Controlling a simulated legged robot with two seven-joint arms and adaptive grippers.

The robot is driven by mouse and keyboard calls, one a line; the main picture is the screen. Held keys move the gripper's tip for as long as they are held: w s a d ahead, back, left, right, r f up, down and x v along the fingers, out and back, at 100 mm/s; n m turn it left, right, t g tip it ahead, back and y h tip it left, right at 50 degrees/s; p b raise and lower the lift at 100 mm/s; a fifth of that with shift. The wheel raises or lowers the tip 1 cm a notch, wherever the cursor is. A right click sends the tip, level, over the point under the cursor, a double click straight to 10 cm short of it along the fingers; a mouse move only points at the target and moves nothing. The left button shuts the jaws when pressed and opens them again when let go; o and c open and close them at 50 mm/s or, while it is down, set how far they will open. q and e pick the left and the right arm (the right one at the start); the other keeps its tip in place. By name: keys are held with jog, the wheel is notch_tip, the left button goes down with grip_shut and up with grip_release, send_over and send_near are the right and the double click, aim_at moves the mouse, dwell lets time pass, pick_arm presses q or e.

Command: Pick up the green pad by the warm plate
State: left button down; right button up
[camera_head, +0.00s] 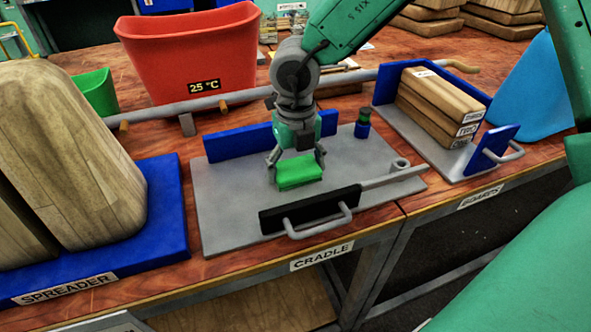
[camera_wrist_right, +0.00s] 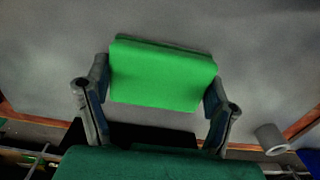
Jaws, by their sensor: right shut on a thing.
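The green pad (camera_head: 300,173) is a bright, flat block over the grey cradle plate (camera_head: 225,200) in the head view. My right gripper (camera_head: 297,160) reaches down from above with one finger at each side of the pad and is shut on it. In the right wrist view, the pad (camera_wrist_right: 163,75) lies between the two fingers (camera_wrist_right: 158,95), its broad face toward the camera. I cannot tell whether the pad touches the plate or hangs just above it. A red bin (camera_head: 190,60) with a "25 °C" display stands behind the cradle. My left gripper is not in view.
The cradle has a blue back wall (camera_head: 240,142) and a black front block (camera_head: 308,209) with a handle. Wooden boards (camera_head: 436,105) stand at the right. A blue spreader base (camera_head: 165,215) with large wooden blocks is at the left. A grey bar (camera_head: 225,100) runs behind.

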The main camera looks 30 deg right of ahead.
aim_at(297, 167)
notch_tip(297, 167, up, 10)
jog(key=p, duration=0.3)
dwell(0.3)
jog(key=shift+c, duration=0.7)
